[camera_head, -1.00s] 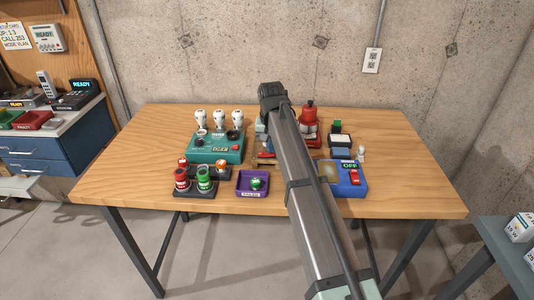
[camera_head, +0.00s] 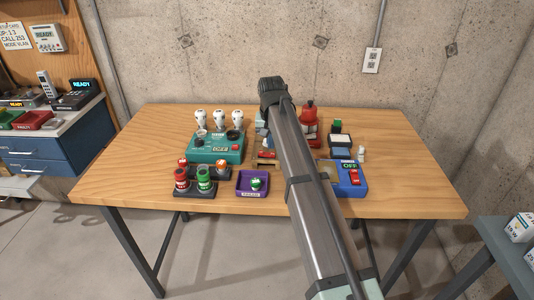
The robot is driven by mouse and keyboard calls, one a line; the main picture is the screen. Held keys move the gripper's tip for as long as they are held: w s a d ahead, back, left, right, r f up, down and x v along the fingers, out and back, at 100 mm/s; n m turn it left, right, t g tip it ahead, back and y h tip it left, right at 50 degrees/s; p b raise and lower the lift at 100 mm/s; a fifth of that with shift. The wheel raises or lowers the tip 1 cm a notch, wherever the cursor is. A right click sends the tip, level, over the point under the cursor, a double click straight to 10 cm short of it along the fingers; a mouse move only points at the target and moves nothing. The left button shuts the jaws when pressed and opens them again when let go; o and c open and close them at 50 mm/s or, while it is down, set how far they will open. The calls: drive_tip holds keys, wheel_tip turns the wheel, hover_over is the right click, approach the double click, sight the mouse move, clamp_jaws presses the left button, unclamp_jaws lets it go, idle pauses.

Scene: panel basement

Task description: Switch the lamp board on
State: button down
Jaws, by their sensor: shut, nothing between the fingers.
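A blue box (camera_head: 350,190) with an OFF display (camera_head: 349,166) and a red switch (camera_head: 354,177) is on the right of the table. I cannot tell for certain which one is the lamp board. A wooden-edged item with red parts (camera_head: 266,154) shows between them, partly covered by my arm. My arm reaches over the table from the lower right. My gripper's fingers are hidden behind it.
Red and green jars (camera_head: 204,177) stand in a dark holder at the front left. A purple tray (camera_head: 252,193) holds a small green item. A red object (camera_head: 309,114) stands behind my arm. The left and right ends of the wooden table (camera_head: 420,190) are clear.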

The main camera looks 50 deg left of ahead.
sight(270, 154)
wheel_tip(270, 154, up, 5)
drive_tip(key=shift+f, duration=0.1)
idle(0.6)
idle(0.4)
